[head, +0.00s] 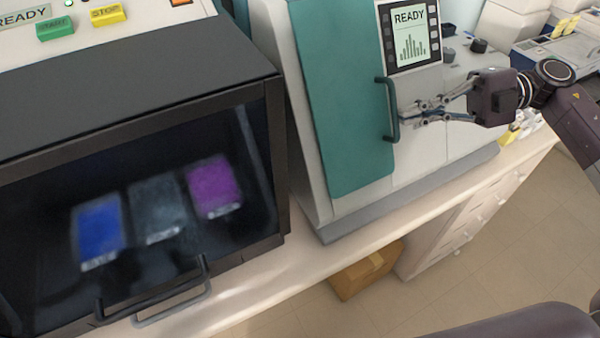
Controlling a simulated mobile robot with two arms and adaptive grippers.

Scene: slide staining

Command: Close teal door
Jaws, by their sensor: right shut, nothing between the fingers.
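The teal door (345,95) is on the front of a white machine in the middle of the head view. It looks flush with the machine's front. Its dark vertical handle (392,110) is on the door's right edge. My right gripper (404,114) comes in from the right, with its fingers shut and empty. Its fingertips are right by the handle; I cannot tell whether they touch it. My left gripper is not in view.
A dark-windowed machine (140,110) stands at the left with a bar handle (170,295) low on its front. A display (409,33) reads READY. A cardboard box (366,272) sits on the floor below the counter (330,252). Other equipment (560,55) stands at the upper right.

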